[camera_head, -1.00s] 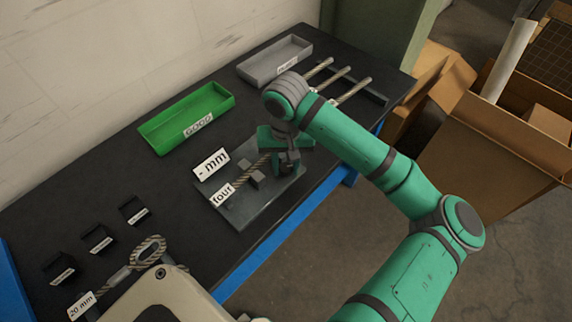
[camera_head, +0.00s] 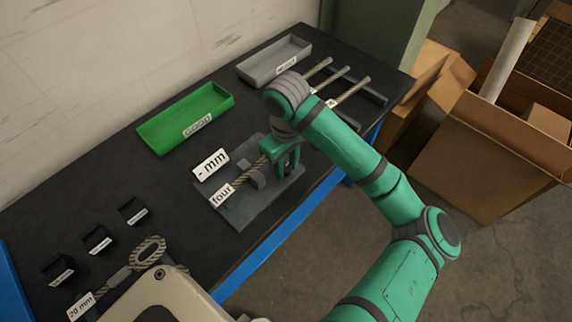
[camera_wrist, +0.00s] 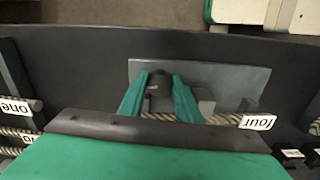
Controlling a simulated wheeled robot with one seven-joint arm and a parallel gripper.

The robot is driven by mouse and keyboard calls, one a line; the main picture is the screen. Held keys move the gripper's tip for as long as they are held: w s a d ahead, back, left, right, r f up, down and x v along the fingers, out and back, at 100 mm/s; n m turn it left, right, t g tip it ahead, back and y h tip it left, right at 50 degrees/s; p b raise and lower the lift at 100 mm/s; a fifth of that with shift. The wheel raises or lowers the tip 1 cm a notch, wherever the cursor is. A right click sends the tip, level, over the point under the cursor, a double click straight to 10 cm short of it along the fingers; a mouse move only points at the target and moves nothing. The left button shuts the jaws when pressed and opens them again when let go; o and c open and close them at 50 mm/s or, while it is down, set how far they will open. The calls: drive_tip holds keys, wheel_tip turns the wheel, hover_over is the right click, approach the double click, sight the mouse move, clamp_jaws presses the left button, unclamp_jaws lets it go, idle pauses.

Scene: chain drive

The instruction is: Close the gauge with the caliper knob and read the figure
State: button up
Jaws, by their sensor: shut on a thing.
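The gauge (camera_head: 240,214) is a grey plate on the bench, with a rope piece labelled "four" (camera_head: 222,195) lying across it. A small grey block (camera_head: 257,176) stands beside the rope. The readout sign (camera_head: 210,164) behind the plate shows "- mm", with no figure. My gripper (camera_head: 286,165) is at the right part of the plate. In the wrist view, my gripper's green fingers (camera_wrist: 158,98) are on either side of the dark caliper knob (camera_wrist: 160,84) and shut on it.
A green tray marked "GOOD" (camera_head: 147,135) and a grey tray (camera_head: 247,75) stand at the back. Several ropes (camera_head: 342,76) lie on a rack at right. Small black labelled holders (camera_head: 98,242) and a looped rope (camera_head: 149,246) are at front left.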

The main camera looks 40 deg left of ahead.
drive_tip(key=n, duration=0.4)
drive_tip(key=shift+w+n, duration=0.1)
drive_tip(key=shift+n, duration=0.2)
drive_tip(key=n, duration=0.3)
drive_tip(key=shift+w+n, duration=0.1)
drive_tip(key=shift+n, duration=0.2)
drive_tip(key=n, duration=0.4)
drive_tip(key=shift+a, duration=0.1)
drive_tip(key=shift+n, duration=1.7)
drive_tip(key=o, duration=1.1)
drive_tip(key=shift+c, duration=0.2)
drive_tip(key=shift+a, duration=0.1)
